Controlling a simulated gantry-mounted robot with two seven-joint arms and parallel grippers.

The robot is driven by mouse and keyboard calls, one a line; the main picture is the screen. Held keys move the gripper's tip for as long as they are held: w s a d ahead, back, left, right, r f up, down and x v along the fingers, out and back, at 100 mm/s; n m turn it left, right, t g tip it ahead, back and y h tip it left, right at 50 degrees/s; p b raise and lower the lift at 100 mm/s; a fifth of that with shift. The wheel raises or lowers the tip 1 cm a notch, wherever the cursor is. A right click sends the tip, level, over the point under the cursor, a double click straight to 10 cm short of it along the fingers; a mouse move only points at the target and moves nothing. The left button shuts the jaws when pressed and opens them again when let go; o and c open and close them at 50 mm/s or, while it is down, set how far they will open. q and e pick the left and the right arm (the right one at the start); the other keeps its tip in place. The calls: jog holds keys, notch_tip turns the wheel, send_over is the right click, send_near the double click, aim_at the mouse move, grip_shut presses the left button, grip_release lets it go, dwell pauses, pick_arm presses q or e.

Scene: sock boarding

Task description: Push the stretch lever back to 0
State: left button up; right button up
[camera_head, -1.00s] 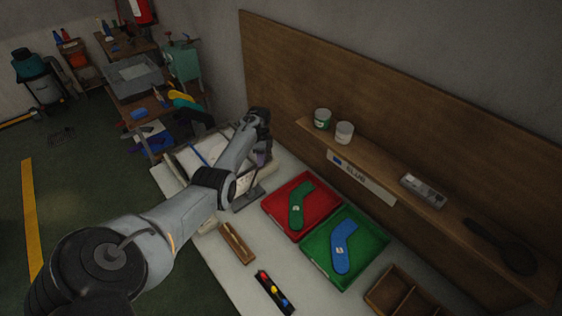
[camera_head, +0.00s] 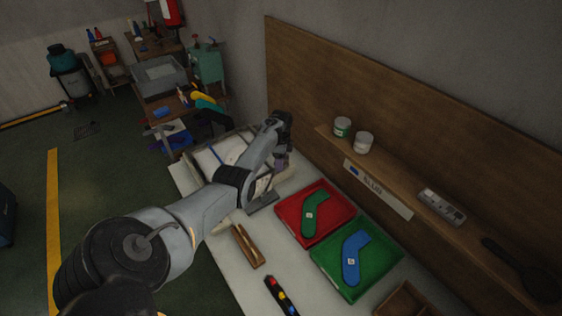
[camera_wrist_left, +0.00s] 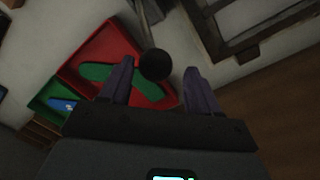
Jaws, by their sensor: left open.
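The stretch lever shows in the left wrist view as a rod ending in a round black knob (camera_wrist_left: 155,65). The knob appears between my left gripper's two fingers (camera_wrist_left: 157,82), nearer the left finger in the picture; I cannot tell whether they touch. The left gripper is open, with a clear gap between its fingers. In the head view the left gripper (camera_head: 282,162) is at the far end of the bench, beside the boarding frame (camera_head: 215,155). My arm hides most of the lever and its scale there. My right gripper is in neither view.
A red tray (camera_head: 343,197) with a green sock form and a green tray (camera_head: 392,255) with a blue one lie near the gripper. A shelf (camera_head: 400,196) with cans runs along the wooden back panel. A wooden piece (camera_head: 247,246) lies on the bench.

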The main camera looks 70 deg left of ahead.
pick_arm(q)
notch_tip(320, 180, up, 10)
jog(key=shift+w+a+r, duration=0.15)
jog(key=shift+a+r, duration=0.05)
jog(key=shift+r, duration=0.05)
dwell(0.6)
